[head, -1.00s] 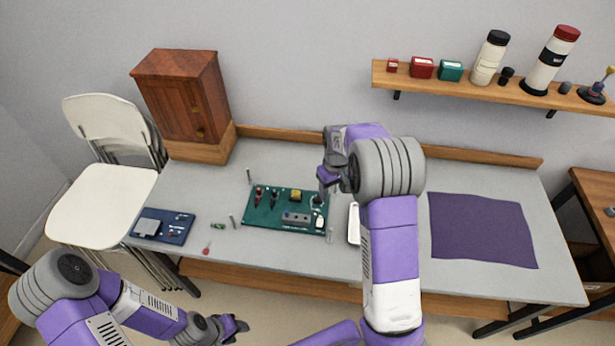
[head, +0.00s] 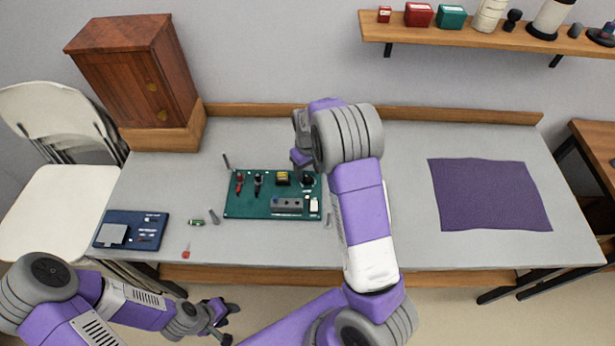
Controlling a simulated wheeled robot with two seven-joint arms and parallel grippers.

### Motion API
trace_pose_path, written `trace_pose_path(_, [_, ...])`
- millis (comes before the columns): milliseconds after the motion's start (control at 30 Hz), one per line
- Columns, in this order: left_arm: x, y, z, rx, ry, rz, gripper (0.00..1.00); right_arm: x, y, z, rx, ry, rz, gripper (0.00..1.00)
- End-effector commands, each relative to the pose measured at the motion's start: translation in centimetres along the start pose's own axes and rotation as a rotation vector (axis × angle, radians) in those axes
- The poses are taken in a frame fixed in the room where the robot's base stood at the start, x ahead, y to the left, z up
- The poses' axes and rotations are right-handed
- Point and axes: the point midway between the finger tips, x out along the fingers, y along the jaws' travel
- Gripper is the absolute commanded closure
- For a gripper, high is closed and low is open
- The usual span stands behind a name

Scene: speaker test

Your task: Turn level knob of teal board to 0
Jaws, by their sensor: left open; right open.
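The teal board (head: 258,207) lies on the grey table, left of the middle. It carries red and black parts at its left, a yellow part (head: 283,178) at the top and a grey block (head: 287,204) at the lower right. A dark round knob (head: 307,180) sits at its upper right corner; its marks are too small to read. My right gripper (head: 302,160) is open just behind and above this knob; whether it touches cannot be told. My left gripper (head: 228,322) is open and empty, in front of the table's front edge.
A dark blue board (head: 130,241), a small green cylinder (head: 197,222) and a red-ended item (head: 186,252) lie left of the teal board. A purple mat (head: 490,195) lies at right. A wooden cabinet (head: 130,75) stands at the back left.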

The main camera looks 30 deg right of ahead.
Motion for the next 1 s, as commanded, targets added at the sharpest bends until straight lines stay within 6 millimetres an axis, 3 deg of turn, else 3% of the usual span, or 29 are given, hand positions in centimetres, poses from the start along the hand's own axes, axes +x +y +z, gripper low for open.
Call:
trace_pose_path(33, [0.4,-0.1,0.0,0.000,0.000,0.000,0.57,1.1,0.0,0.1,0.000,-0.003,0.000,0.42])
trace_pose_path(200, [0.8,-0.3,-0.1,0.000,0.000,0.000,0.57,2.8,0.0,0.0,0.000,0.000,0.000,0.42])
trace_pose_path(567, [0.9,-0.3,-0.1,0.000,0.000,0.000,0.57,3.3,0.0,0.0,0.000,0.001,0.000,0.42])
trace_pose_path(900, [0.9,-0.3,-0.1,0.000,0.000,0.000,0.57,3.3,0.0,0.0,0.000,0.001,0.000,0.94])
trace_pose_path(1000, [0.9,-0.3,-0.1,0.000,0.000,0.000,0.57,3.3,0.0,0.0,-0.001,0.001,0.000,0.98])
